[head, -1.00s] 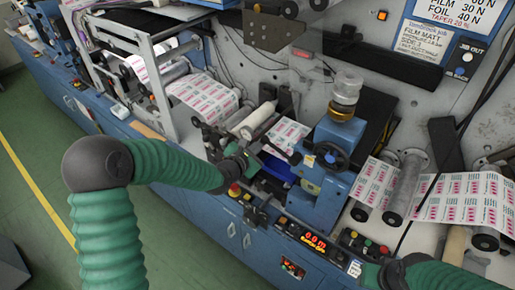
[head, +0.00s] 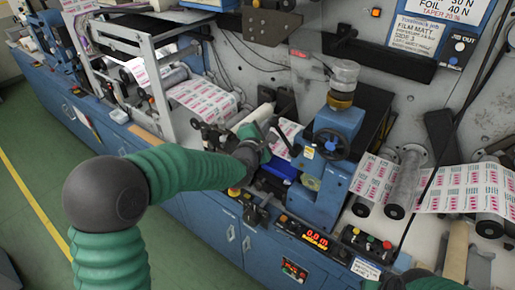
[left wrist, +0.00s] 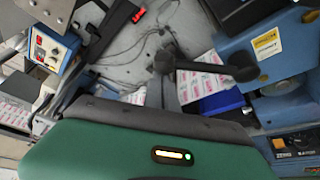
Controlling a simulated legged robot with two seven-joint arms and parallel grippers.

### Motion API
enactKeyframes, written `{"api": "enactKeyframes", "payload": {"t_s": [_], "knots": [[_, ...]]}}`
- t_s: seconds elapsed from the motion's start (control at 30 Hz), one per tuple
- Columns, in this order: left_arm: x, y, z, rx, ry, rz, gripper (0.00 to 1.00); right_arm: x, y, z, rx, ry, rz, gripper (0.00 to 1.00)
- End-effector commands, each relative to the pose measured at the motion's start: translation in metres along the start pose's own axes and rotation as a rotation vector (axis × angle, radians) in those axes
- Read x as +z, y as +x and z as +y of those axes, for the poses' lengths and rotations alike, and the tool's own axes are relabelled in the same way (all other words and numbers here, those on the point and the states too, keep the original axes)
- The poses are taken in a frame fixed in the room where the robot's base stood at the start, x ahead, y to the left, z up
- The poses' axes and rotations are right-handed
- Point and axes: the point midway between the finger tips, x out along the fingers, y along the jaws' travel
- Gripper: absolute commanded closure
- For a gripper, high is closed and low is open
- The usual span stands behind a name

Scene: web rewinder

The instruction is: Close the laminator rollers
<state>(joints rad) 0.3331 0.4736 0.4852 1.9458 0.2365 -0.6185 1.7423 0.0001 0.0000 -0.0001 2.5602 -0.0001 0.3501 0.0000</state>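The laminator is the blue unit (head: 337,125) with a dark handwheel, right of the middle in the head view; part of its blue housing (left wrist: 275,50) shows at the right of the left wrist view. A bright blue part (head: 280,168) lies low beside it, left of the housing. My left gripper (head: 268,142) is dark and small, just left of the housing above the web. Whether its fingers touch anything is unclear. In the left wrist view a black bar with knobbed ends (left wrist: 205,64) crosses before the housing. My right gripper is outside the view; only part of that arm shows at bottom right.
Printed web (head: 205,97) runs at the left, and more web passes over rollers (head: 405,180) at the right. A control panel with a red display (head: 316,239) sits on the front edge. Open green floor (head: 35,170) lies at the left.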

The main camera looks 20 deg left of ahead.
Motion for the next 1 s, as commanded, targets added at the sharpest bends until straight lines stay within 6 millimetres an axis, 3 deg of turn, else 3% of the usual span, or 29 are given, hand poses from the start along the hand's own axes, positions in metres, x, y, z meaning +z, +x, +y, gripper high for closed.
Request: {"api": "enactKeyframes", "payload": {"t_s": [0.1,0.4,1.0], "knots": [[0.012,-0.004,-0.003,0.043,0.099,-0.007,1.00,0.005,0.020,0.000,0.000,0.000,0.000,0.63],[0.038,-0.017,0.001,0.135,0.318,-0.006,1.00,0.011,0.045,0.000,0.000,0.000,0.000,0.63],[0.059,-0.025,0.003,0.149,0.352,-0.004,1.00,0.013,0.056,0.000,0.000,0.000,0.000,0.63]]}}
